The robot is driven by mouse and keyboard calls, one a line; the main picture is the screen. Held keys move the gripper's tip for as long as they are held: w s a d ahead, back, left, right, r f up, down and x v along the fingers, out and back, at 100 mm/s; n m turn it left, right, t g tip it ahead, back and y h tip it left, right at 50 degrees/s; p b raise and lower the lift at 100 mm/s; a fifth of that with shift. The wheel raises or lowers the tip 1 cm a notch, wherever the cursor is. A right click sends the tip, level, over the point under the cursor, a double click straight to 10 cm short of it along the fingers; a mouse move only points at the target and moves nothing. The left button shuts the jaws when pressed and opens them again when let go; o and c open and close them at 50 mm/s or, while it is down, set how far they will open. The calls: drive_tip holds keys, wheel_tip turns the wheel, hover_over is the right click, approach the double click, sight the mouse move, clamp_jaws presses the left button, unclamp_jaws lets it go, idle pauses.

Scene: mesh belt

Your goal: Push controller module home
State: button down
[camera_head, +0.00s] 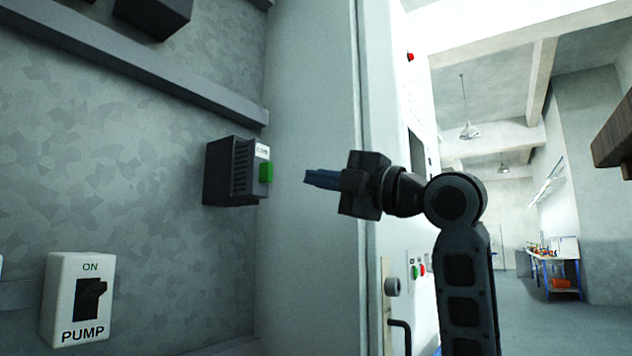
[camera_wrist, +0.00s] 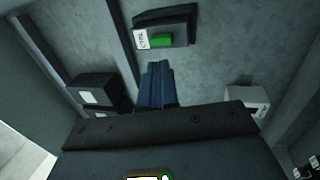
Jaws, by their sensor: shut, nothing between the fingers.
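The controller module is a dark box (camera_head: 232,172) with a ribbed side, a white label and a green block (camera_head: 266,172) on its front. It sits at the back panel of the cabinet, left of my gripper. My gripper (camera_head: 308,178) is shut and empty, its blue fingers pointing left toward the green block with a clear gap between. In the wrist view the module (camera_wrist: 178,28) is at the top, its label reading CTRL, beyond the shut fingertips (camera_wrist: 158,66). How far the module is seated cannot be told.
A white PUMP switch (camera_head: 78,298) with a black knob is at lower left. A grey rail (camera_head: 150,75) crosses the panel above the module, with a dark box (camera_head: 153,15) at the top. The cabinet's side wall (camera_head: 312,240) stands behind my gripper. A blue workbench (camera_head: 555,268) is far right.

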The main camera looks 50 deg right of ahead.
drive_tip(key=p+x, duration=0.1)
drive_tip(key=x, duration=0.5)
drive_tip(key=shift+w+p, duration=0.1)
drive_tip(key=shift+p, duration=0.3)
drive_tip(key=shift+x, duration=1.4)
drive_tip(key=shift+w, duration=0.65)
approach(271, 173)
drive_tip(key=shift+s+r+b, duration=0.2)
drive_tip(key=shift+s+r, duration=0.15)
drive_tip(key=shift+r, duration=0.2)
drive_tip(key=shift+s+r+b, duration=0.2)
drive_tip(key=shift+s+r, duration=0.15)
drive_tip(key=shift+r, duration=0.2)
